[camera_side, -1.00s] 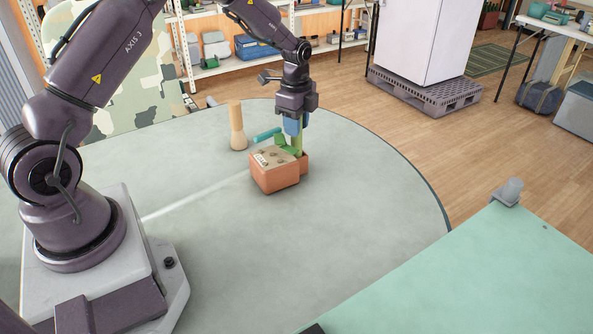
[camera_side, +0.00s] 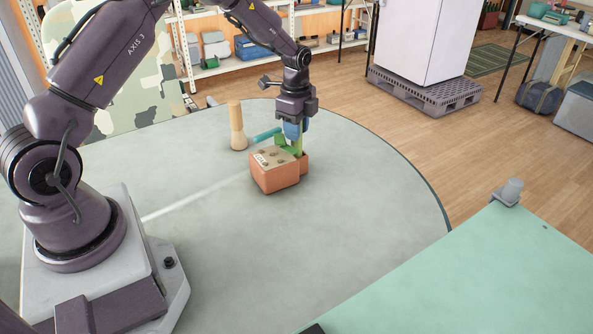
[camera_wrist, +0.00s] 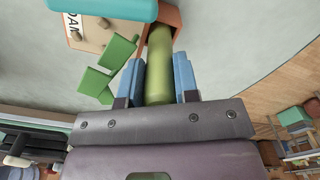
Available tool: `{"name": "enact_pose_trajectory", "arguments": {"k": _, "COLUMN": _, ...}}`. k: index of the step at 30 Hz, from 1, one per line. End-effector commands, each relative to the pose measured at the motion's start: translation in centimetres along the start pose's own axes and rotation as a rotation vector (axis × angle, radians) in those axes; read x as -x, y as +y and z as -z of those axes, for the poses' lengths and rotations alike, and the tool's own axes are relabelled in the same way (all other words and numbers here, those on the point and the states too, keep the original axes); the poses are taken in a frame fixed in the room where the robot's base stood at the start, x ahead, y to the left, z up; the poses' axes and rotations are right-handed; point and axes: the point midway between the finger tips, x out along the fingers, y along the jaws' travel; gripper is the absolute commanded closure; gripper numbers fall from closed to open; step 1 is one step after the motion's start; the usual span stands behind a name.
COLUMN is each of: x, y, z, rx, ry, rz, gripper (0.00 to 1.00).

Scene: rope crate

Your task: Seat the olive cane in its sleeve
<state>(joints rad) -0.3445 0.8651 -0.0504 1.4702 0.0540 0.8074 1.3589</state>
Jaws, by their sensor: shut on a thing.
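My gripper (camera_side: 294,132) is shut on the olive cane (camera_wrist: 159,65), which stands between its blue fingers in the wrist view. In the side view a short length of the cane (camera_side: 300,144) shows below the fingers, roughly upright. The terracotta sleeve (camera_side: 304,164) adjoins the back right of the crate (camera_side: 272,182). In the wrist view the cane's far end lies at the mouth of the sleeve (camera_wrist: 174,17), seemingly inside its walls; how deep it sits is hidden.
Green flaps (camera_wrist: 118,52) and a teal cylinder (camera_side: 266,135) are close beside the gripper at the crate. A wooden peg (camera_side: 237,128) stands to the left behind the crate. The round table is clear in front and to the right.

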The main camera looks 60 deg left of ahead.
Motion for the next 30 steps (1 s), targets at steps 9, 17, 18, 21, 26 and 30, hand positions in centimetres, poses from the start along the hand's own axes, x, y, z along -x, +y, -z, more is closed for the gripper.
{"name": "enact_pose_trajectory", "arguments": {"k": 9, "x": -0.4, "y": 0.0, "z": 0.0, "rx": 0.000, "ry": 0.000, "rz": 0.000, "gripper": 1.00}}
{"name": "enact_pose_trajectory", "arguments": {"k": 17, "x": -0.7, "y": 0.0, "z": 0.0, "rx": 0.000, "ry": 0.000, "rz": 0.000, "gripper": 1.00}}
{"name": "enact_pose_trajectory", "arguments": {"k": 18, "x": -0.8, "y": 0.0, "z": 0.0, "rx": 0.000, "ry": 0.000, "rz": 0.000, "gripper": 1.00}}
{"name": "enact_pose_trajectory", "arguments": {"k": 21, "x": -0.9, "y": 0.0, "z": 0.0, "rx": 0.000, "ry": 0.000, "rz": 0.000, "gripper": 1.00}}
{"name": "enact_pose_trajectory", "arguments": {"k": 26, "x": -1.1, "y": 0.0, "z": 0.0, "rx": 0.000, "ry": 0.000, "rz": 0.001, "gripper": 1.00}}
{"name": "enact_pose_trajectory", "arguments": {"k": 30, "x": -1.2, "y": 0.0, "z": 0.0, "rx": 0.000, "ry": 0.000, "rz": 0.001, "gripper": 1.00}}
